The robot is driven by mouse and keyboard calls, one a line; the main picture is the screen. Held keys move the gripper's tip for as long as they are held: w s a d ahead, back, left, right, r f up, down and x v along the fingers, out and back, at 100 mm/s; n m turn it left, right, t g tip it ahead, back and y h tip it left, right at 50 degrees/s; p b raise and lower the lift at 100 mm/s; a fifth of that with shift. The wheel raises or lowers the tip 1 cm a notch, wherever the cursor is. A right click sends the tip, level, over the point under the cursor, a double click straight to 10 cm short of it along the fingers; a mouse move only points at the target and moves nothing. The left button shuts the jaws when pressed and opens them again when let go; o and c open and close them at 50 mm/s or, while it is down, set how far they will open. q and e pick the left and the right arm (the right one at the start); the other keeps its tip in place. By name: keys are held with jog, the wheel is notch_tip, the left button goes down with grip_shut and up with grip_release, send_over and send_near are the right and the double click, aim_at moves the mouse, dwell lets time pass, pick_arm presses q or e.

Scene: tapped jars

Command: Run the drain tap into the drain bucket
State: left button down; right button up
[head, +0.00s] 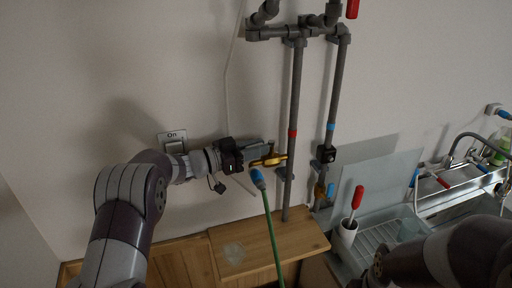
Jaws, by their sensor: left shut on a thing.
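My left gripper (268,157) reaches in from the left and is shut on the yellow brass tap (272,161) on the grey pipe with the red band (292,133). The gripper hides part of the tap, so I cannot tell whether its handle is turned. A blue connector (258,178) sits just below the tap, and a green hose (271,227) runs down from it past the wooden ledge. The hose's lower end is out of view, and I see no drain bucket. My right arm shows at the bottom right; its gripper is out of the picture.
A second grey pipe with a blue band (331,127) stands to the right, with a black fitting (326,154). A wooden ledge (290,238) juts out below. A white cup (347,233) with a red-handled tool and a metal sink (460,180) are at the right.

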pick_arm(q)
jog(key=shift+s+d+f, duration=0.1)
jog(key=shift+f, duration=0.4)
jog(key=c, duration=1)
grip_release()
jog(key=shift+r, duration=0.1)
jog(key=shift+r, duration=0.1)
jog(key=b+v, duration=0.4)
jog(key=v, duration=0.8)
jog(key=shift+a+b, duration=0.3)
jog(key=shift+b, duration=0.05)
